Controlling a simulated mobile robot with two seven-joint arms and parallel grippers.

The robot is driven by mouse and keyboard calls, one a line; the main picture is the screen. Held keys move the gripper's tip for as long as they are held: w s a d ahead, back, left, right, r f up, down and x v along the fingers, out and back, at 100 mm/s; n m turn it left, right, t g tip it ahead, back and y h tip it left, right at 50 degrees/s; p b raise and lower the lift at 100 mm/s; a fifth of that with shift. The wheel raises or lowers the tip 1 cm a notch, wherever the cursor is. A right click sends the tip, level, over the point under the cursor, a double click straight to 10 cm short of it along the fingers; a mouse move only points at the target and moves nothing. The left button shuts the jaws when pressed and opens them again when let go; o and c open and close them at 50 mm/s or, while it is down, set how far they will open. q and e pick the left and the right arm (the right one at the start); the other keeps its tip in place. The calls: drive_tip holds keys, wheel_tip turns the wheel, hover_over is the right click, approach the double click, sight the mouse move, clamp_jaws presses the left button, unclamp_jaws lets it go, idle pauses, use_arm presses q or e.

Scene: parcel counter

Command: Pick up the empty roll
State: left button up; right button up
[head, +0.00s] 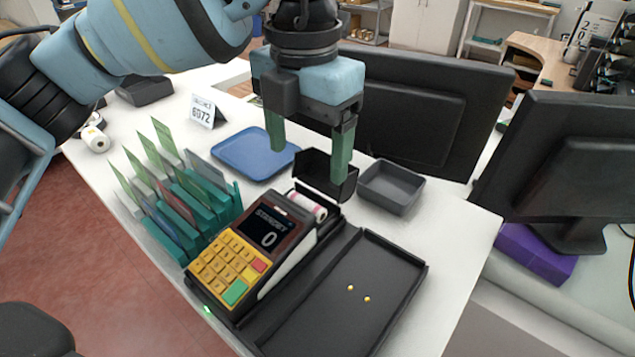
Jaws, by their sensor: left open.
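A narrow roll with a pinkish-white surface (307,204) lies in the open paper bay of the payment terminal (245,255), behind its display. The bay's dark lid (327,175) stands open behind it. A thicker white roll (95,138) lies at the counter's far left. My left gripper (308,165) is open and empty, pointing down above and behind the bay. I cannot tell the exact height of the fingertips. My right gripper is out of view.
A blue tray (248,166) and an empty dark grey bin (390,188) stand near the terminal. A teal rack (165,238) with upright cards is on the left. A black tray (345,315) holds small yellow pieces. Monitors (415,110) close off the back.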

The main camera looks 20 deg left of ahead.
sight(306, 201)
use_arm(q)
drive_tip(key=shift+s, duration=0.25)
drive_tip(key=shift+s+f, duration=0.1)
drive_tip(key=shift+f, duration=0.3)
drive_tip(key=shift+w+a+f, duration=0.1)
drive_tip(key=shift+f, duration=1.65)
drive_tip(key=shift+w+f, duration=0.1)
drive_tip(key=shift+f, duration=1.65)
drive_tip(key=c, duration=0.7)
drive_tip(key=o, duration=0.7)
drive_tip(key=shift+r, duration=0.2)
drive_tip(key=shift+r, duration=3.75)
